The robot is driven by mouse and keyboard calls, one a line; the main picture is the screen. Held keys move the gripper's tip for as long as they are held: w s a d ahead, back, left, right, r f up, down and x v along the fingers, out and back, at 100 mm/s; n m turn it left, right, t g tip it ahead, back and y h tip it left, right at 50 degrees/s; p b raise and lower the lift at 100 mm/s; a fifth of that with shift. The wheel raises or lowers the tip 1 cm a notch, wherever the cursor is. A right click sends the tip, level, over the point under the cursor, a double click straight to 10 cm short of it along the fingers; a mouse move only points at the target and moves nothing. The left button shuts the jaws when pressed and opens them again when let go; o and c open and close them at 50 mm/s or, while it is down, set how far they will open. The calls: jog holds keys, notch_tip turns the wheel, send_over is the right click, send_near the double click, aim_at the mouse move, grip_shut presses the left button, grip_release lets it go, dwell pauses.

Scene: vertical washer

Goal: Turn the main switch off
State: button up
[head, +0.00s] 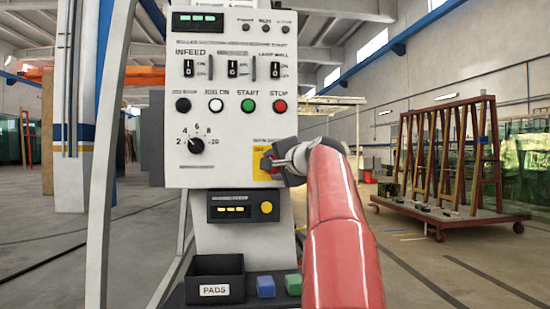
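The control panel (226,160) of the washer stands upright in front of me. A yellow plate (259,165) is on its lower right, with a partly legible label above it that seems to mark the main switch. A small red part (266,163) shows on the plate, beside my gripper. My gripper (278,164) is at the plate's right side, at the end of my red arm. My arm and gripper hide most of the switch. Whether the fingers touch the switch or are closed on it cannot be seen.
The panel has a black dial (196,146), a green START button (248,106) and a red STOP button (280,106). Below are a black PADS bin (214,279), a blue block (265,287) and a green block (293,284). A wheeled rack (450,211) stands at right, apart from the panel.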

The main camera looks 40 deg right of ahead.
jog(key=n+g+h+p, duration=0.1)
jog(key=n+g+p, duration=0.1)
jog(key=n+p, duration=0.1)
jog(key=shift+w+a+n, duration=0.1)
jog(key=shift+n, duration=0.4)
jog(key=shift+c, duration=0.2)
jog(key=o, duration=1)
jog(key=b+v, duration=0.1)
jog(key=v, duration=0.6)
jog(key=shift+s, duration=0.4)
jog(key=shift+a+r, duration=0.1)
jog(key=shift+a, duration=0.05)
